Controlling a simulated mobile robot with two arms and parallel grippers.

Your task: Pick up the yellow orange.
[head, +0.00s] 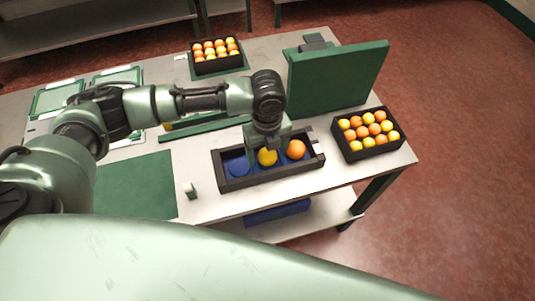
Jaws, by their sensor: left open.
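A yellow orange (267,157) sits in the middle of a black tray (232,184) with a blue inside, at the front of the table. An orange-coloured orange (296,149) lies to its right in the same tray. My left gripper (268,147) points down directly above the yellow orange, very close to it. It is open, and its fingers partly hide the fruit's top. Whether the fingers touch the fruit cannot be told. My right gripper is not in view.
A black crate of mixed oranges (345,147) stands at the right, another crate (206,71) at the back. A green upright panel (335,80) stands behind the tray.

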